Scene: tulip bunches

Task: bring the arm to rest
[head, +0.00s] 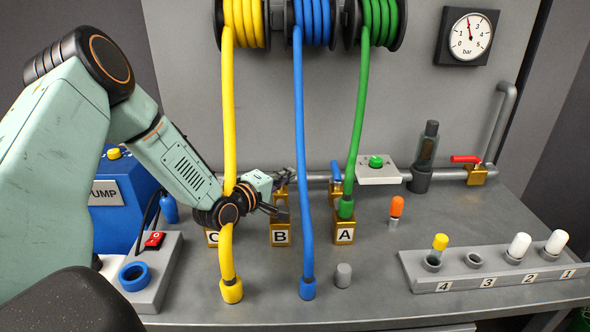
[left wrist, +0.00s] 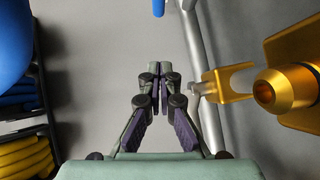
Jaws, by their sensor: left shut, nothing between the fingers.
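My left arm comes in from the left, and its wrist covers a short stretch of the yellow hose (head: 229,110). My left gripper (head: 282,214) is near the brass blocks marked C (head: 212,238) and B (head: 280,236). In the left wrist view the gripper (left wrist: 161,72) has its fingers together with nothing between them. A brass fitting (left wrist: 285,90) is to the right of the fingers there, apart from them. My right gripper is not in view.
A blue hose (head: 303,150) hangs loose to the bench. A green hose (head: 358,110) ends on block A (head: 344,234). A blue pump (head: 120,205) and a grey switch box (head: 165,270) stand left. A numbered rack (head: 410,268) is at right. A grey pipe (head: 440,174) runs behind.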

